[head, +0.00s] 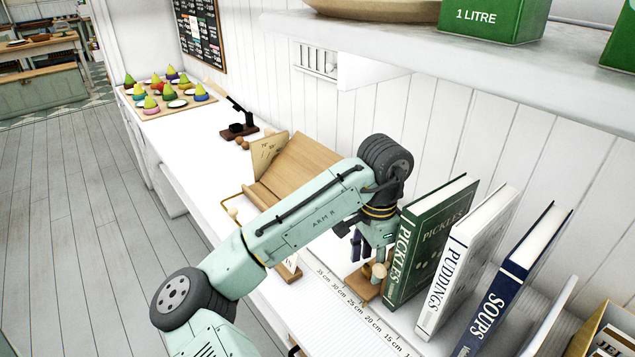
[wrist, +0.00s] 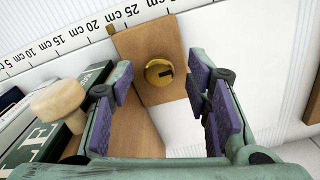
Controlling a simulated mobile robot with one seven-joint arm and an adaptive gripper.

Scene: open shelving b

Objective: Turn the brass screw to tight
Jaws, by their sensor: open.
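The brass screw (wrist: 157,72) shows in the wrist view as a round brass head with a dark mark right of its centre. It sits on the face of a wooden block (wrist: 150,38). My gripper (wrist: 159,84) is open, with one purple-padded finger on each side of the screw in the picture. I see no contact with the screw, and the gap in depth is unclear. In the head view my gripper (head: 369,243) points down over the wooden stand (head: 365,287) beside the green book. The screw cannot be made out there.
A pale wooden knob (wrist: 58,99) stands close left of my gripper in the wrist view. The green Pickles book (head: 428,240) is tight beside my gripper, with white and blue books beyond. A ruler strip (head: 352,308) runs along the counter. A shelf (head: 450,55) overhangs behind.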

